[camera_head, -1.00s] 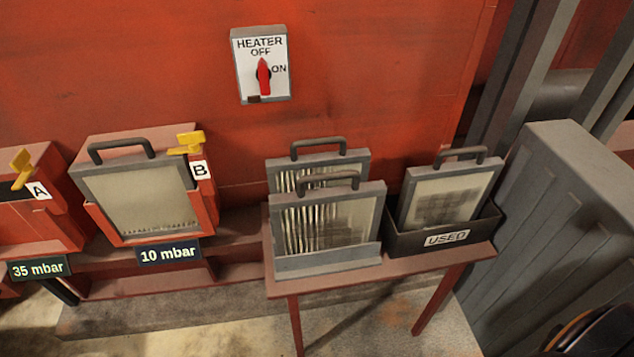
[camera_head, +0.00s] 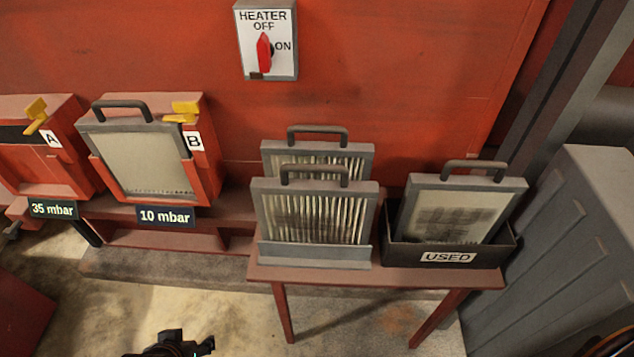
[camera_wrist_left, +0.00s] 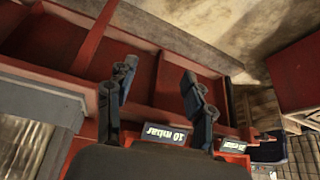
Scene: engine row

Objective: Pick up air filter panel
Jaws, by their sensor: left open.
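Two grey-framed air filter panels with pleated cream faces and dark top handles stand one behind the other on the small red table: the front panel (camera_head: 315,212) in a grey holder and the rear panel (camera_head: 320,155). A third panel (camera_head: 455,205), with a dark stained patch, leans in the black USED bin (camera_head: 400,248). A fourth panel (camera_head: 140,160) sits in housing B. My left gripper (camera_head: 178,348) is low at the bottom edge, apart from all panels. In the left wrist view it is open and empty (camera_wrist_left: 158,78), with part of a pleated panel (camera_wrist_left: 22,148) at left. My right gripper is not seen.
Housing A (camera_head: 40,160) at far left shows a dark slot and no panel; its label (camera_head: 52,209) reads 35 mbar. Housing B's label (camera_head: 165,216) reads 10 mbar. A heater switch (camera_head: 265,45) is on the red wall. A ribbed grey block (camera_head: 580,220) stands at right.

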